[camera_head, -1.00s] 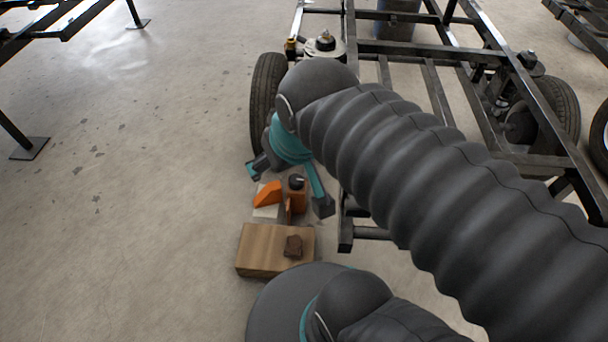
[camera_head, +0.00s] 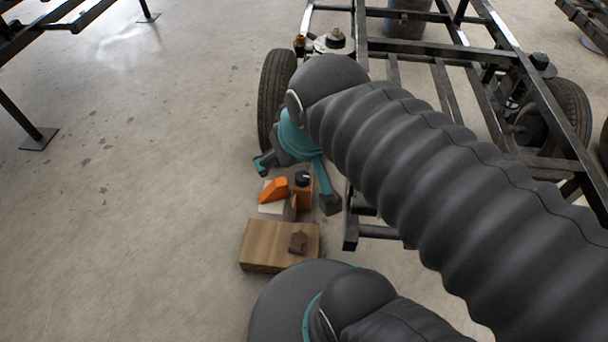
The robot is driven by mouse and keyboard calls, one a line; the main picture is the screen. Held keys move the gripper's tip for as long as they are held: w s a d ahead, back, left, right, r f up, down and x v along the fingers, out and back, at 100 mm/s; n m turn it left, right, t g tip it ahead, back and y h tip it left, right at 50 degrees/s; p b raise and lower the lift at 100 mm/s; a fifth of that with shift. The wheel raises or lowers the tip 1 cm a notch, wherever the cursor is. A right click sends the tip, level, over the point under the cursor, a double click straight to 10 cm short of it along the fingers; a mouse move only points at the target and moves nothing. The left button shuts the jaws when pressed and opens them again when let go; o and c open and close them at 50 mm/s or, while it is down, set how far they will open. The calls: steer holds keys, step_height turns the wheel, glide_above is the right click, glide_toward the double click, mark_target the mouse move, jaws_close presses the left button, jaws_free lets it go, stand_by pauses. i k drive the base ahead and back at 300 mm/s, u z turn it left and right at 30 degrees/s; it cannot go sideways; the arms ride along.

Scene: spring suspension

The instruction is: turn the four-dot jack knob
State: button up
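A small orange jack (camera_head: 301,198) stands on the floor beside the frame's front wheel. A dark round knob (camera_head: 302,178) with a pale mark sits on its top; its dots are too small to make out. A sloping orange piece (camera_head: 274,189) is just left of the jack, over a pale plate. My gripper (camera_head: 297,183) points down over this spot with its teal-and-grey fingers spread wide and empty. One finger is up-left of the orange parts and the other is right of the knob. Whether it touches the knob cannot be told from this view.
A wooden block (camera_head: 268,248) with a small brown piece (camera_head: 298,242) on it lies in front of the jack. The black metal frame (camera_head: 449,92) and its tire (camera_head: 275,102) stand close to the right and behind.

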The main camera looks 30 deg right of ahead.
mark_target(302, 177)
steer(key=k, duration=1)
steer(key=u, duration=1.6)
steer(key=i, duration=1.2)
steer(key=z, duration=2.8)
steer(key=i, duration=0.5)
steer(key=u, duration=0.05)
